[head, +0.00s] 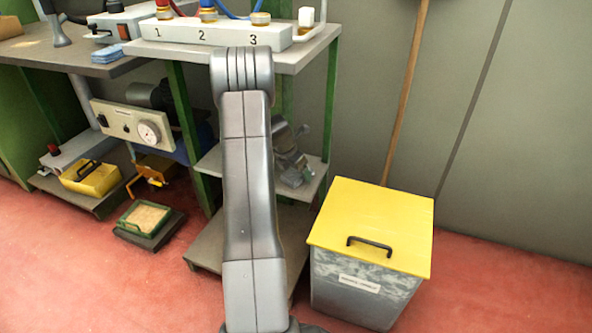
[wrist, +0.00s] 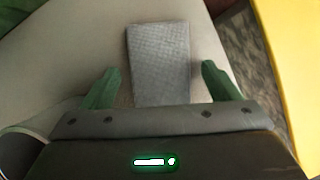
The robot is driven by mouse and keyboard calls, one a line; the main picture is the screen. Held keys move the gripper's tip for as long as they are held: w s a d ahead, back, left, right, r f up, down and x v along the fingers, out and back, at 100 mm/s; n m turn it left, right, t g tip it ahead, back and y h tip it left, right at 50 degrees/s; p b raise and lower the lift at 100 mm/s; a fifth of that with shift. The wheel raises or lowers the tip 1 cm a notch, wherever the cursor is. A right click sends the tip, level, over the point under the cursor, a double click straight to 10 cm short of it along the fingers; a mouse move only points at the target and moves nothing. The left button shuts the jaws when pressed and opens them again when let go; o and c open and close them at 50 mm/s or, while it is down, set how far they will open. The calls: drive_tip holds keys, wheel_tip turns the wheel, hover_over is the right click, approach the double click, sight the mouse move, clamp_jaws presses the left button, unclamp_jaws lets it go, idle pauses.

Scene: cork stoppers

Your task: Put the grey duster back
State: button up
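The grey duster (wrist: 158,55) is a flat, woven-looking rectangle in the wrist view. It lies on a pale beige surface, with its near end hidden behind my gripper's body. My gripper (wrist: 160,80) is open, with its two green fingers on either side of the duster. A gap shows between each finger and the duster's edges. I cannot tell how high the fingers are above the surface. In the head view my own arm stands in front, and I cannot make out the duster there.
A grey bin with a yellow lid (head: 375,215) stands right of my arm; yellow also edges the wrist view's right side. A white block numbered 1 to 3 (head: 200,36) sits on the stand's top. A blue folded cloth (head: 107,54) lies on the left bench.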

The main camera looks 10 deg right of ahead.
drive_tip(key=p+v, duration=0.4)
drive_tip(key=v, duration=0.8)
drive_tip(key=shift+p, duration=0.35)
drive_tip(key=shift+a+r, duration=0.1)
